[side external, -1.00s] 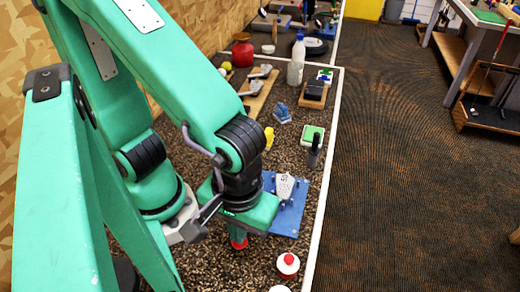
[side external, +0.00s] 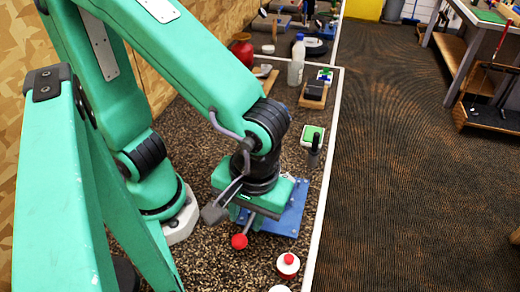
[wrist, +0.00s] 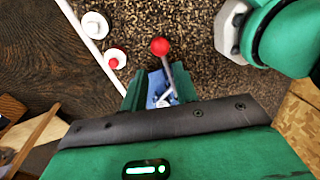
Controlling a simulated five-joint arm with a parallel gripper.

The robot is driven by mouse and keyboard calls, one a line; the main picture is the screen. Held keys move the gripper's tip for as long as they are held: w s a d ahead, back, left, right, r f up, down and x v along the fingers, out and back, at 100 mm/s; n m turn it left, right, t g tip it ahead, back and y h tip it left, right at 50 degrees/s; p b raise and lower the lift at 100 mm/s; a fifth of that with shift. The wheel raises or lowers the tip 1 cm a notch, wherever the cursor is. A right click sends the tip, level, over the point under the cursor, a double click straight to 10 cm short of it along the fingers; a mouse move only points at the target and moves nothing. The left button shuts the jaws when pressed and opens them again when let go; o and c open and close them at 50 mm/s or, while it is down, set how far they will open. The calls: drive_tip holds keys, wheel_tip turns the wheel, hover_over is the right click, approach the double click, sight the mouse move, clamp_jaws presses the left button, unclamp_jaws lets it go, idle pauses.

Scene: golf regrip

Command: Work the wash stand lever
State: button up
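The wash stand has a blue base plate (side external: 292,218) on the speckled bench top, partly hidden under my gripper. Its lever ends in a red ball knob (side external: 239,241), which sticks out on the near side of my gripper (side external: 250,212). In the wrist view the red knob (wrist: 160,46) is beyond my fingertips, and its grey rod (wrist: 170,76) runs back toward the gap between the fingers. My gripper (wrist: 157,88) is open, with its green fingers apart over the blue stand (wrist: 157,82). Contact between finger and rod cannot be told.
A white bottle with a red cap (side external: 288,264) stands near the front bench edge, with another white round top (side external: 279,289) beside it. A green-topped block (side external: 312,136), a clear bottle (side external: 297,60) and a wooden box (side external: 314,95) stand farther back.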

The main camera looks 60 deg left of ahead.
sight(245, 232)
drive_tip(key=shift+w+a+f, duration=0.1)
drive_tip(key=shift+a+f, duration=0.3)
drive_tip(key=shift+f, duration=1.25)
drive_tip(key=shift+a+f, duration=0.35)
drive_tip(key=shift+f, duration=1.25)
drive_tip(key=shift+w+a+f, duration=0.1)
drive_tip(key=shift+a+f, duration=0.3)
drive_tip(key=shift+f, duration=1.25)
clamp_jaws()
